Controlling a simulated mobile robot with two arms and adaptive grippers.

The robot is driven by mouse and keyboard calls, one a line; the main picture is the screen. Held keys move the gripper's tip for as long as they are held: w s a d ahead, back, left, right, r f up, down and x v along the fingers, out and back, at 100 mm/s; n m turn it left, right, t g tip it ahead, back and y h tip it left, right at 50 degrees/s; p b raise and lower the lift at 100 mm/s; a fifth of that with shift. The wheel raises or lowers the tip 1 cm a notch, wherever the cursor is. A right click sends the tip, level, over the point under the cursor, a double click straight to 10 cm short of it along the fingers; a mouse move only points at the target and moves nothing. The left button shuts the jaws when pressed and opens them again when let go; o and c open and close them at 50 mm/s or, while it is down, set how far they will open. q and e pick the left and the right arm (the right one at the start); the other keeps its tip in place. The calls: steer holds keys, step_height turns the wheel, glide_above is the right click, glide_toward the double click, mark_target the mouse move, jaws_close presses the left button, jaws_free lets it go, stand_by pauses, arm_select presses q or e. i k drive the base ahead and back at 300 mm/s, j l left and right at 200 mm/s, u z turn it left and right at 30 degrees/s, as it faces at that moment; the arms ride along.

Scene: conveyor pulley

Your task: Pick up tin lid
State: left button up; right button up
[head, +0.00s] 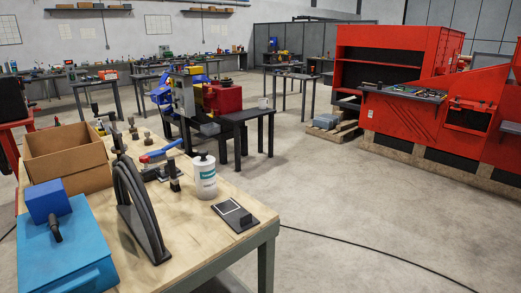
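A white tin (205,180) with a teal and white label stands upright on the wooden workbench (180,245). A small dark piece (203,156) shows at its top; I cannot tell whether this is the tin lid or a brush or cap. No separate lid can be made out clearly. Neither of my grippers is in the head view.
Around the tin are a dark flat plate (235,215) to the right, a tall black ring-shaped part (140,215) to the left, and blue-handled clamps (160,153) behind. A cardboard box (65,158) and blue case (65,245) fill the left. Floor is open at right.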

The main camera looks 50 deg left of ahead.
mark_target(204, 160)
steer(key=i+u, duration=0.35)
steer(key=i+l+u, duration=0.75)
steer(key=i, duration=0.2)
steer(key=i+u, duration=0.15)
steer(key=u, duration=0.3)
steer(key=i+l+u, duration=0.1)
steer(key=u, duration=0.4)
steer(key=i+l+u, duration=0.2)
steer(key=u, duration=0.25)
steer(key=i+l+u, duration=0.1)
steer(key=u, duration=0.4)
